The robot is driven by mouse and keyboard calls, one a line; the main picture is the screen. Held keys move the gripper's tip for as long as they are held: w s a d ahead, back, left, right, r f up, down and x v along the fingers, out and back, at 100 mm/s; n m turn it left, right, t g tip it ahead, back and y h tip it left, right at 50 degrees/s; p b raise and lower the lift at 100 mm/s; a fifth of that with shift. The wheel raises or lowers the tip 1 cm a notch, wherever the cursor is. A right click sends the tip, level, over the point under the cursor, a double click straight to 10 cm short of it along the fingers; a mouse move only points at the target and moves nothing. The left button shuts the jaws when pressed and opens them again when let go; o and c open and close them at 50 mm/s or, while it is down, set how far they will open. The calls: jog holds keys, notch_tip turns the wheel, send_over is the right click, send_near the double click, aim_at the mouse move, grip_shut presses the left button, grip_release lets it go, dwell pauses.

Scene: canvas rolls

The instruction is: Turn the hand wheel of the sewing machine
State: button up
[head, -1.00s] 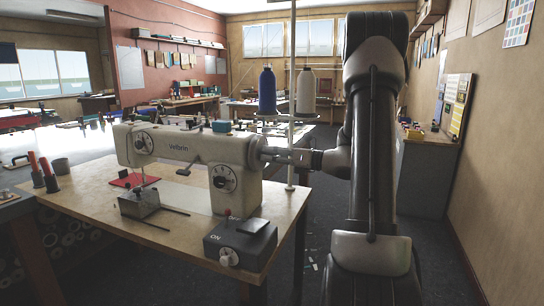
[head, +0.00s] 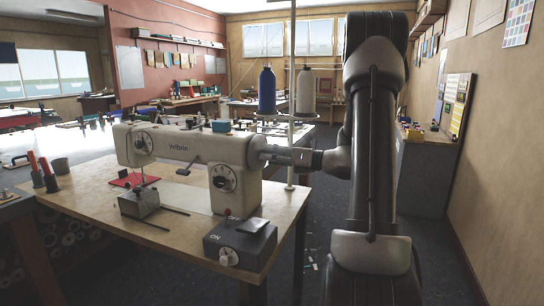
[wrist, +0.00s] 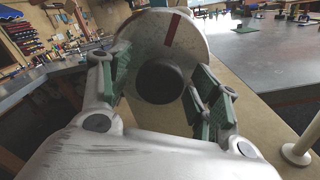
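The cream sewing machine (head: 190,150) stands on a wooden-topped table. Its hand wheel is at the right end, mostly hidden in the head view by my gripper (head: 270,155). In the wrist view the hand wheel (wrist: 190,50) is a pale disc with a red mark near its top, leaning slightly right, and a dark round hub (wrist: 160,82). The green-padded fingers of my gripper (wrist: 160,90) are spread apart, one on each side of the hub. The pads are close to the wheel; I cannot tell whether they touch it.
A grey switch box (head: 240,243) marked ON sits at the table's front right corner. A thread stand with a blue spool (head: 267,90) and a pale spool (head: 306,90) rises behind the wheel. A white post (wrist: 297,153) stands at right in the wrist view.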

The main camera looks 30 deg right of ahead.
jog(key=v, duration=1.2)
jog(key=shift+d, duration=0.15)
